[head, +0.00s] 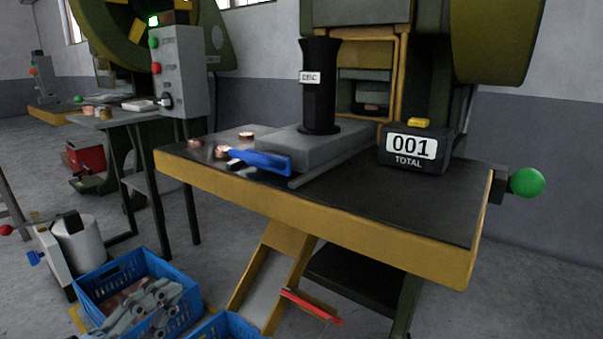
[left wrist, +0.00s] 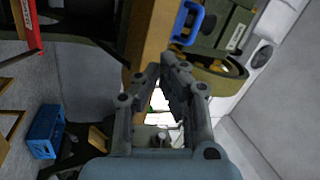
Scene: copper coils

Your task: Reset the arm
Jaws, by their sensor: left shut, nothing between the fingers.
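My left gripper (head: 166,291) is at the lower left of the head view, in front of or above a blue crate (head: 92,288); I cannot tell its exact height. Its fingers are shut with nothing between them. In the left wrist view the fingers (left wrist: 172,68) come together near the table's yellow edge (left wrist: 152,35). Copper-coloured pieces show inside the crate, partly hidden by the gripper. Copper coils (head: 246,136) lie on the dark tabletop (head: 410,205) at its left. My right gripper is not in view.
A blue-handled tool (head: 262,161) lies by a grey plate (head: 300,150) holding a black cylinder (head: 320,90). A counter (head: 413,148) reading 001 stands right of it. A yellow chute (head: 268,270) slopes below the table. A second blue crate (head: 228,328) sits at the bottom edge.

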